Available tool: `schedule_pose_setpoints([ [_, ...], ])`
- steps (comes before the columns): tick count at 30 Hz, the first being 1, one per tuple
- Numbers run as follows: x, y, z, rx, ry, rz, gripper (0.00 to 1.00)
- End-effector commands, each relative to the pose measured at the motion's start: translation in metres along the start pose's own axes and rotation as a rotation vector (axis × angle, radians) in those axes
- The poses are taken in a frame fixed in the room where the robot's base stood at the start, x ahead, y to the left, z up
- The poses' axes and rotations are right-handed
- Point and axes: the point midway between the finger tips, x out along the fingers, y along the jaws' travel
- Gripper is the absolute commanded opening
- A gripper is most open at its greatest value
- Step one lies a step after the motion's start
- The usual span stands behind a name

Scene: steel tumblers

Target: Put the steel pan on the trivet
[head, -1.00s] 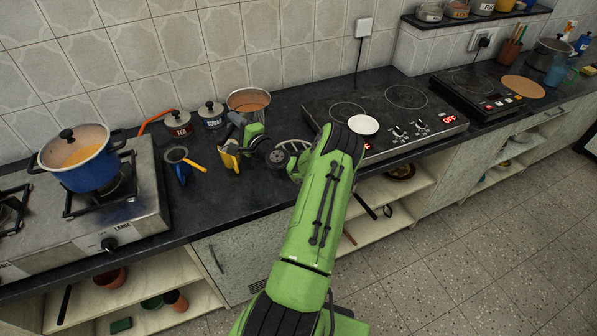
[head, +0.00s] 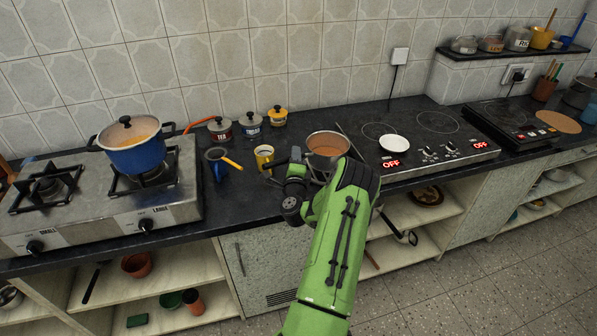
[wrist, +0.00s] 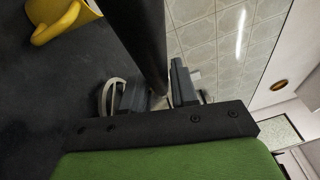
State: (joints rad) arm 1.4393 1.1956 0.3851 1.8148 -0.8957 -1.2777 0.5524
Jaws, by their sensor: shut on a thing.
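The steel pan (head: 328,144), with reddish-brown contents, is right of the counter's middle in the head view, beside the cooktop's left edge. My gripper (head: 297,160) is at its left and shut on its dark handle. In the wrist view the black handle (wrist: 146,45) runs between the fingers (wrist: 158,92). The pan's underside is hidden by my arm, so I cannot tell its height above the counter. The trivet, a round cork-coloured disc (head: 558,121), lies at the far right by the black hob, with nothing on it.
The cooktop (head: 440,152) with a white plate (head: 394,143) lies between pan and trivet, then a black hob (head: 505,122). A yellow mug (head: 264,158) is close left of my gripper. Canisters (head: 250,127) stand behind. A steel pot (head: 578,95) stands behind the trivet.

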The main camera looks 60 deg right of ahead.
Motion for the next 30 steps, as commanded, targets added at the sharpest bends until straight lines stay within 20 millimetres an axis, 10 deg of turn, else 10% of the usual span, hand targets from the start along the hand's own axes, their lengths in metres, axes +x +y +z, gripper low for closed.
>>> schedule_pose_setpoints([
  [14, -0.001, 0.03, -0.006, -0.001, 0.0, -0.003, 0.0],
  [15, -0.002, 0.03, -0.006, 0.001, 0.0, 0.001, 0.33],
  [19, -0.002, 0.03, -0.006, 0.001, 0.0, 0.001, 0.53],
  [30, -0.002, 0.026, -0.006, 0.001, -0.001, 0.001, 0.54],
])
